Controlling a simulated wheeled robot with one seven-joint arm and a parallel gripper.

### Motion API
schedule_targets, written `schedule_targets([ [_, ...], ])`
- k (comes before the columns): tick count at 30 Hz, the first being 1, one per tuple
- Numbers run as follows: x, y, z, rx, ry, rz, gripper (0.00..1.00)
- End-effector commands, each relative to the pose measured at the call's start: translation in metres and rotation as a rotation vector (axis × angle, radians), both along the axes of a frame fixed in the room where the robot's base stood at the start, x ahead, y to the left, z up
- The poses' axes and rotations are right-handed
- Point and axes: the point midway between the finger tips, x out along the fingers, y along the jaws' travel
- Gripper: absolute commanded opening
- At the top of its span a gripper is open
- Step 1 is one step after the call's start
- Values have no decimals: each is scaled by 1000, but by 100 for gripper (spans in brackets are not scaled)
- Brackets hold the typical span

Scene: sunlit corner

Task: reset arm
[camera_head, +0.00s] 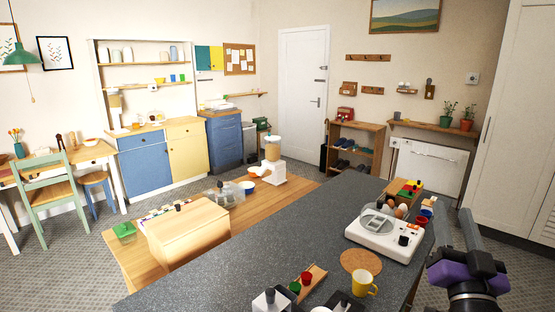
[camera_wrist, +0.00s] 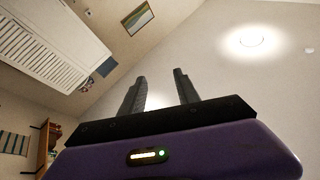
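My gripper (camera_head: 453,226) is at the lower right in the head view, raised beside the right end of the dark grey counter (camera_head: 230,275). Its purple body is below and its two dark fingers point upward. In the wrist view my gripper (camera_wrist: 160,76) shows its two fingers apart with nothing between them. The wrist camera is tilted up at the ceiling and the upper walls. My gripper touches nothing that I can see.
On the counter stand a white appliance (camera_head: 385,240) with a clear lid, a yellow mug (camera_head: 363,283), a cork mat (camera_head: 361,260) and small jars. A wooden table (camera_head: 125,258) adjoins it, holding a wooden bread box (camera_head: 188,233) and a blender (camera_head: 272,160). Open carpet lies beyond.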

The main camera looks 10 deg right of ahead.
Motion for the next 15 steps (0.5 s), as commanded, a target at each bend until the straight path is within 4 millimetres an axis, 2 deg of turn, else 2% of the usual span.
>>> schedule_targets([
  [3,-19,34,-26,-153,65,61,38],
  [8,-51,78,-63,-305,134,147,38],
  [15,-115,132,-121,-418,236,271,38],
])
